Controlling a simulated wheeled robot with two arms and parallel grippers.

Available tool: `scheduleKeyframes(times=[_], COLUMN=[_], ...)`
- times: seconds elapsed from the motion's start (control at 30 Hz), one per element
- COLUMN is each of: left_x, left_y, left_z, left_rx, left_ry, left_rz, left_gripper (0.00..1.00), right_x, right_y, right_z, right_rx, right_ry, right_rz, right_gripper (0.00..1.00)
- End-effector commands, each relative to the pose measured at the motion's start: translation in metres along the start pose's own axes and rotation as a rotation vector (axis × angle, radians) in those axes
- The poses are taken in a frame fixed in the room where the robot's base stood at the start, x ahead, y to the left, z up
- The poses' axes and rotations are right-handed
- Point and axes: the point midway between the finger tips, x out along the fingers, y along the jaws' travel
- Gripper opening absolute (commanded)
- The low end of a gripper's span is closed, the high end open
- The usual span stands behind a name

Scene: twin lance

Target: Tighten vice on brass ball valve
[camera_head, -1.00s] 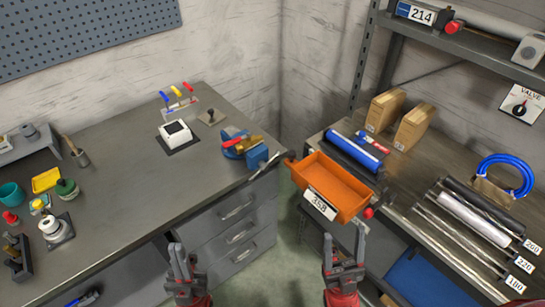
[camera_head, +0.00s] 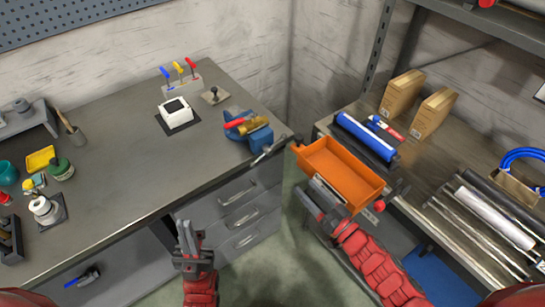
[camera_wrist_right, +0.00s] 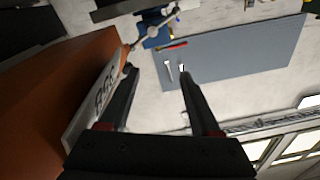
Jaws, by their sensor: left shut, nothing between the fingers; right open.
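The blue vice (camera_head: 260,137) sits at the right end of the grey workbench. The brass ball valve (camera_head: 254,125) with a red lever lies at its jaws; how tightly it is gripped cannot be told. The vice's metal handle bar (camera_head: 268,152) slants out past the bench corner. My left gripper (camera_head: 187,228) is shut and empty in front of the bench drawers. My right gripper (camera_head: 308,187) is open and empty, beside the front of the orange bin, below and right of the vice. In the right wrist view the vice (camera_wrist_right: 156,30) is beyond the open fingers (camera_wrist_right: 158,70).
The orange bin (camera_head: 340,173) with a white label projects from the right-hand bench, close to my right gripper. A white box (camera_head: 175,112), a stamp-like tool (camera_head: 214,95) and coloured-handled tools (camera_head: 180,75) stand behind the vice.

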Motion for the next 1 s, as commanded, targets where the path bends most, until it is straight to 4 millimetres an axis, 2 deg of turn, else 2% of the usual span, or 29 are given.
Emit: scheduleKeyframes(times=[0.1, 0.23, 0.33, 0.8, 1.0], left_x=[-0.003, -0.003, -0.001, 0.012, 0.017], left_y=[0.0, 0.0, 0.0, -0.001, -0.001], left_z=[0.001, 0.001, 0.0, -0.002, -0.003], left_rx=[0.0, 0.0, 0.0, 0.0, 0.0], left_ry=[0.0, 0.0, 0.0, 0.0, 0.0], left_rz=[0.0, 0.0, 0.0, 0.0, 0.0], left_gripper=[0.0, 0.0, 0.0, 0.0, 0.0], right_x=[0.002, 0.008, 0.021, 0.124, 0.154], right_y=[0.009, 0.012, 0.011, 0.013, 0.017], right_z=[0.013, 0.015, 0.014, 0.022, 0.025], right_rx=[0.031, 0.041, 0.041, 0.042, 0.041], right_ry=[-0.066, -0.082, -0.078, -0.078, -0.079], right_rz=[0.035, 0.046, 0.041, 0.041, 0.046], right_gripper=[0.64, 0.64, 0.64, 0.64, 0.64])
